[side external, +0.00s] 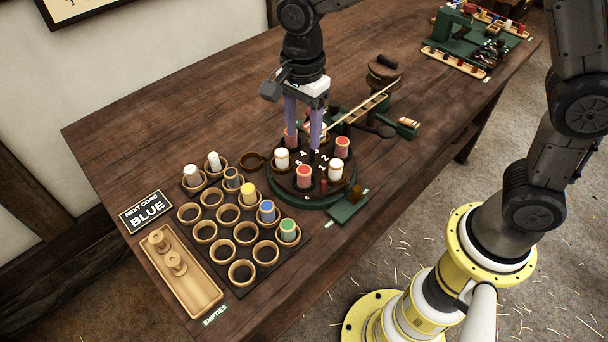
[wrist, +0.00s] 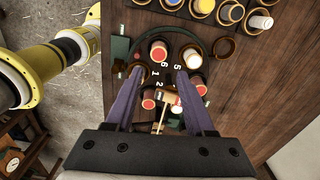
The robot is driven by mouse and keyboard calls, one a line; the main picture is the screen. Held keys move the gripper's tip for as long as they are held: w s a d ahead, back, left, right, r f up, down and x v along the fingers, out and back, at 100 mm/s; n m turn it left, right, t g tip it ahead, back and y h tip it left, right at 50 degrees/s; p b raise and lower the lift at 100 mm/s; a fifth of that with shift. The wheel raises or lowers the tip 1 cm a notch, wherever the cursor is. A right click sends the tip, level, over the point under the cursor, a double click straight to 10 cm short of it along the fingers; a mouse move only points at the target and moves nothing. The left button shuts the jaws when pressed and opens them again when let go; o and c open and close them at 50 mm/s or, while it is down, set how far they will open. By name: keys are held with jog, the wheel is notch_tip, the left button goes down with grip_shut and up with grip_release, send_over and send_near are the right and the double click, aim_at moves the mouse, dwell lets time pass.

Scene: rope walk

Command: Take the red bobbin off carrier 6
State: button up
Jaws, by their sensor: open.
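A round dark carousel (side external: 322,200) carries red and white bobbins around numbered carriers. The red bobbin (side external: 304,175) stands upright at its front edge; in the wrist view this red bobbin (wrist: 158,50) is beside what looks like the 6. A white bobbin (side external: 282,158) and another white bobbin (side external: 336,168) flank it. Other red bobbins (side external: 342,147) stand farther round. My gripper (side external: 303,149) points down over the carousel's middle, behind the front red bobbin. In the wrist view my gripper (wrist: 160,73) has its fingers wide apart, with nothing held. Fingers partly hide some bobbins.
A rack (side external: 222,247) of ring holders, several filled with bobbins, lies left. A wooden tray (side external: 205,296) marked EMPTIES holds two bare spools. A sign (side external: 147,211) reads NEXT CORD BLUE. A wooden crank device (side external: 384,68) stands behind the carousel. The table's far-left area is clear.

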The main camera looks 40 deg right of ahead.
aim_at(304, 170)
notch_tip(304, 170, down, 10)
jog(key=shift+s, duration=0.1)
dwell(0.4)
grip_shut()
